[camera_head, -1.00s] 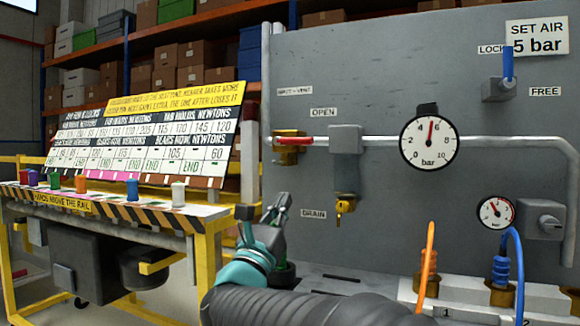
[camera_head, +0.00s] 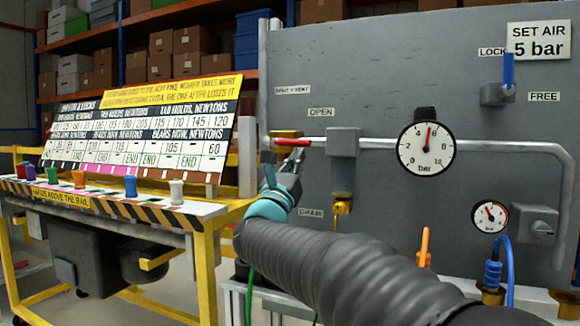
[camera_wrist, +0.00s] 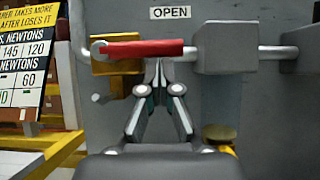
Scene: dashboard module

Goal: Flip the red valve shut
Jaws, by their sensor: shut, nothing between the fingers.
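The red valve handle (camera_head: 293,142) lies level along the pipe, below the OPEN label (camera_head: 321,112). In the wrist view the red handle (camera_wrist: 143,49) runs across the front of the brass valve body (camera_wrist: 115,65). My gripper (camera_head: 292,158) is shut and empty, just below the handle. In the wrist view its fingertips (camera_wrist: 159,66) meet right under the handle's right half; whether they touch it I cannot tell. My gripper hides part of the brass valve body in the head view.
A grey block (camera_head: 343,142) stands right of the handle, with a brass drain fitting (camera_head: 342,208) below it. The large gauge (camera_head: 426,149) is farther right. A yellow-framed bench (camera_head: 205,240) with a sign board stands at left.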

